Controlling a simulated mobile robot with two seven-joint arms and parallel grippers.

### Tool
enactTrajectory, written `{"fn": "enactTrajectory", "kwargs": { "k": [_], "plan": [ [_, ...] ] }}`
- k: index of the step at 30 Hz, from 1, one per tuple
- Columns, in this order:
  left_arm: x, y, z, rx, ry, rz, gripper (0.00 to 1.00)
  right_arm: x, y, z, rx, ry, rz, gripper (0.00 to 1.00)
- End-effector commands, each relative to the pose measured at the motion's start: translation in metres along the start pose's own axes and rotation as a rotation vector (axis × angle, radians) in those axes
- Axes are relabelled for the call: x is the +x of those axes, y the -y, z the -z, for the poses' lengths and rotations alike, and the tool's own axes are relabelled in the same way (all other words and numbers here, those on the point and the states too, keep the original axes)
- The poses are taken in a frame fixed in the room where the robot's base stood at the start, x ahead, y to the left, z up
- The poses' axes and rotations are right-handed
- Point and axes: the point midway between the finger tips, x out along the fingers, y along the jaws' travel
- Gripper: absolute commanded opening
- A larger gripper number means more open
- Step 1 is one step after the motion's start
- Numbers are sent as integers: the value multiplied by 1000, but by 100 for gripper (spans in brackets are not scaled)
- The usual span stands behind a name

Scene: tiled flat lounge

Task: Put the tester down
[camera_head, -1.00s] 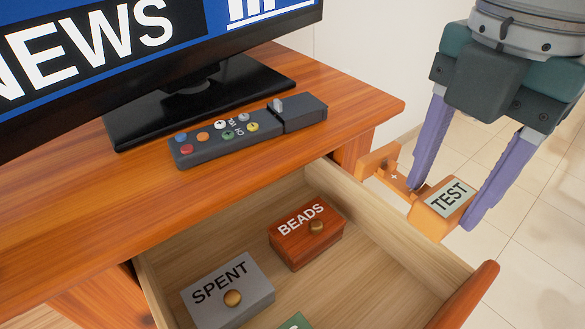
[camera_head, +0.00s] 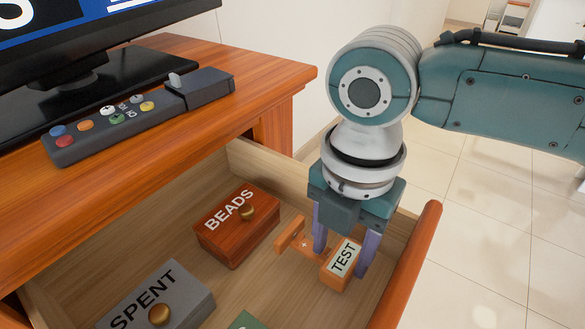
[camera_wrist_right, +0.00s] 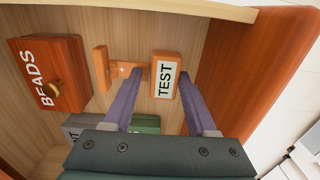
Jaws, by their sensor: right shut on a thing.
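The tester (camera_head: 336,276) is a small orange device with a pale TEST label and a bracket-like arm at one end. My right gripper (camera_head: 343,252) is shut on its labelled body, with a purple finger on each side. The tester is within the outline of the open drawer (camera_head: 318,307), right of the BEADS box, near the drawer's front. In the right wrist view the tester (camera_wrist_right: 166,76) shows between the fingers over the wooden drawer floor. I cannot tell whether it touches the floor. My left gripper is not in view.
The drawer also holds a red-brown BEADS box (camera_head: 224,243), a grey SPENT box (camera_head: 185,283) and a partly hidden green box (camera_head: 245,322). Above it, a remote (camera_head: 118,130) lies on the cabinet top (camera_head: 262,72) before the television (camera_head: 100,38). Bare drawer floor lies between the boxes and the front.

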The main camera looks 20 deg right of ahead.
Motion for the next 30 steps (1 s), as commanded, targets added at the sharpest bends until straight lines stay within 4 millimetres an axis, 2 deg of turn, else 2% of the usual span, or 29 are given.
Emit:
{"fn": "enactTrajectory", "kwargs": {
  "k": [1,4,15,16,23,30],
  "plan": [
    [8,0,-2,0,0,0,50,14,0,1,1,-1,2,0],
    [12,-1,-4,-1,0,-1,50,26,0,0,0,-1,1,0],
    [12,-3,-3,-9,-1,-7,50,29,0,0,0,-1,1,0],
    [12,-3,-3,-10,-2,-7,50,28,0,0,0,0,1,61],
    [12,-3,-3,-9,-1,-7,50,27,0,0,0,-1,1,87],
    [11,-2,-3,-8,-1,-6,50,27,0,0,0,0,1,88]
  ]
}}
